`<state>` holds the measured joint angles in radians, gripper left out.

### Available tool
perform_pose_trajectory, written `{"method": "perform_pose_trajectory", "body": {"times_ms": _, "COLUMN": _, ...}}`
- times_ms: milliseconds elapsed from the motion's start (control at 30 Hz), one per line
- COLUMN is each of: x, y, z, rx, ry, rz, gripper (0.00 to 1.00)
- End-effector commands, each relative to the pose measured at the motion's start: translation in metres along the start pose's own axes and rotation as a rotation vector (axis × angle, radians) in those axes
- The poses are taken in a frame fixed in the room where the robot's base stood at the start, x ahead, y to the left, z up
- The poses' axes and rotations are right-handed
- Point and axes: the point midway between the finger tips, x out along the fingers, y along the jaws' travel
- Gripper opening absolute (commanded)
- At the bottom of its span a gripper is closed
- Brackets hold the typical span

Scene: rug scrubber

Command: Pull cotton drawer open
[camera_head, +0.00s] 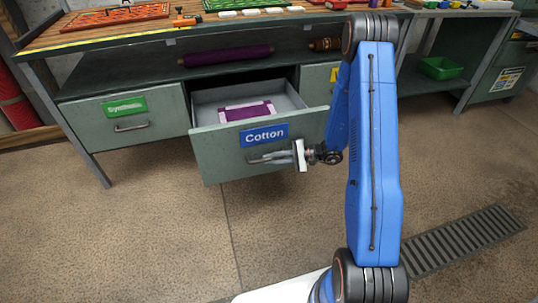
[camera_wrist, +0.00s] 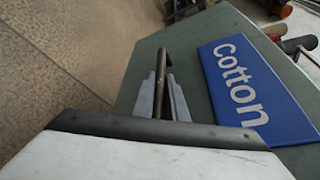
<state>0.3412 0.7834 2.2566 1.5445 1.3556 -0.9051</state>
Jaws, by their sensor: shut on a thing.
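The cotton drawer (camera_head: 225,157) is a grey-green drawer with a blue "Cotton" label (camera_head: 264,135). It stands well out from the workbench, and a purple and white cloth (camera_head: 247,111) lies inside it. My gripper (camera_head: 262,158) is at the drawer front, just below the label, shut on the drawer's bar handle. In the wrist view the two grey fingers (camera_wrist: 164,98) close around the dark handle (camera_wrist: 162,62), beside the blue label (camera_wrist: 245,88). Part of the handle is hidden by the fingers.
A closed drawer with a green label (camera_head: 133,122) is to the left, and another drawer is partly hidden behind my arm. A purple roll (camera_head: 226,56) lies on the shelf above. A floor grate (camera_head: 465,240) is at the right. The floor before the drawer is clear.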

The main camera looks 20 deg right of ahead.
Motion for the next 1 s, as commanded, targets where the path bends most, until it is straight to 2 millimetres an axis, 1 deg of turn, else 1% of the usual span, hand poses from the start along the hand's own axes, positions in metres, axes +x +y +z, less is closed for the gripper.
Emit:
{"method": "perform_pose_trajectory", "body": {"times_ms": 233, "x": -0.006, "y": 0.009, "z": 0.011, "rx": 0.000, "ry": 0.003, "rz": -0.001, "gripper": 0.00}}
{"method": "perform_pose_trajectory", "body": {"times_ms": 667, "x": -0.007, "y": 0.010, "z": 0.013, "rx": -0.001, "ry": 0.003, "rz": -0.001, "gripper": 0.00}}
{"method": "perform_pose_trajectory", "body": {"times_ms": 700, "x": -0.007, "y": 0.010, "z": 0.013, "rx": -0.001, "ry": 0.004, "rz": -0.001, "gripper": 0.15}}
{"method": "perform_pose_trajectory", "body": {"times_ms": 733, "x": -0.007, "y": 0.010, "z": 0.013, "rx": -0.001, "ry": 0.004, "rz": -0.001, "gripper": 0.20}}
{"method": "perform_pose_trajectory", "body": {"times_ms": 1000, "x": -0.007, "y": 0.010, "z": 0.014, "rx": -0.001, "ry": 0.002, "rz": -0.001, "gripper": 0.20}}
